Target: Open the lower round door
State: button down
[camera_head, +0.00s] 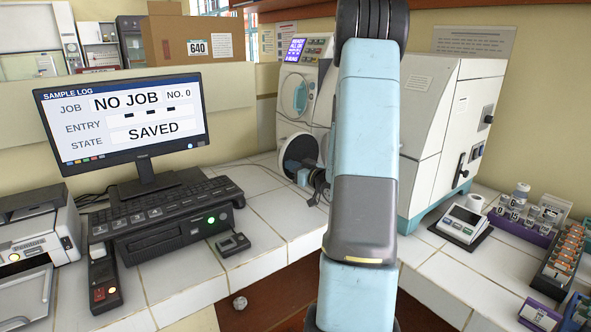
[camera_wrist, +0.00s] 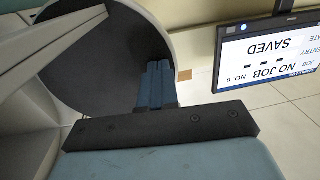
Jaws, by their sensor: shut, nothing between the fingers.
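The white incubator (camera_head: 318,78) stands at the back of the counter, partly hidden by my arm. Its upper round door (camera_head: 294,96) has a teal window and looks shut. The lower round door (camera_head: 296,150) shows as a dark disc with a pale rim; I cannot tell from the head view how far it stands open. My gripper (camera_head: 304,177) is low in front of it. In the wrist view my gripper (camera_wrist: 160,68) is shut and empty, its blue fingers in front of a large dark disc with a pale rim. Whether they touch it is unclear.
A monitor (camera_head: 130,120) and keyboard (camera_head: 165,210) stand at the left. A large white machine (camera_head: 455,130) is right of my arm. A small scale (camera_head: 462,225) and vial racks (camera_head: 520,212) are farther right.

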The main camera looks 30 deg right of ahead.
aim_at(283, 165)
jog(key=w, duration=0.1)
jog(key=w+a, duration=0.1)
jog(key=w, duration=0.2)
jog(key=shift+w+a, duration=0.3)
jog(key=shift+w, duration=0.05)
jog(key=shift+s+a, duration=0.15)
jog(key=shift+s, duration=0.45)
jog(key=s+a, duration=0.1)
jog(key=s, duration=1.1)
jog(key=shift+s+a, duration=0.3)
jog(key=shift+a, duration=0.05)
